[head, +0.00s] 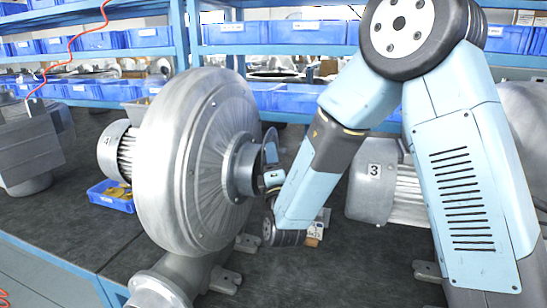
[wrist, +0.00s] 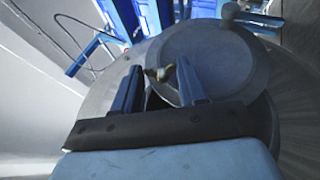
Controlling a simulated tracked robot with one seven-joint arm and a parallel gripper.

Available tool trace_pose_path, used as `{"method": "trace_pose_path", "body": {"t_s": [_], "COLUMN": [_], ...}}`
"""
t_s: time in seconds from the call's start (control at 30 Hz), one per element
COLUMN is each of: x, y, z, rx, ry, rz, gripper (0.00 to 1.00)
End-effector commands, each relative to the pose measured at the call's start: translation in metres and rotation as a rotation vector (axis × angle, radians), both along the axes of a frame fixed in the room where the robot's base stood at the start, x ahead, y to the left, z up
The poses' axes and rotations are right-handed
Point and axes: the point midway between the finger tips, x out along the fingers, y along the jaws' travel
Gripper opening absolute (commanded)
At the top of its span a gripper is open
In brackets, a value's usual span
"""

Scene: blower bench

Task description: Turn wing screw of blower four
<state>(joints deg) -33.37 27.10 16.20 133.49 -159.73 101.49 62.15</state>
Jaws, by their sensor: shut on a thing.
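Blower four (head: 195,160) is a large round silver housing left of centre in the head view, with a motor (head: 115,150) marked 4 behind it. Its round inlet pipe (head: 240,168) faces my arm. My gripper (head: 271,180) is at the mouth of this inlet in the head view, where its fingers are small and partly hidden. A round grey disc (wrist: 215,62) lies behind the fingers.
A blue tray (head: 111,203) with yellow parts sits left of blower four. A small box (head: 316,230) lies behind my wrist. Shelves with blue bins (head: 235,33) line the back.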

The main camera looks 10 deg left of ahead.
Motion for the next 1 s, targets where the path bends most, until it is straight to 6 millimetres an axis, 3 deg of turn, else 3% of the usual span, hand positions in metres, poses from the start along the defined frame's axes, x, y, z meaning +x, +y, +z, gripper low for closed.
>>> {"method": "trace_pose_path", "body": {"t_s": [0.5,1.0], "x": [0.0026,0.0042], "y": [0.0008,-0.0004], "z": [-0.0083,-0.0083], "rx": [-0.024,-0.027], "ry": [-0.207,-0.257], "rz": [0.002,0.0], "gripper": [0.11,0.11]}}
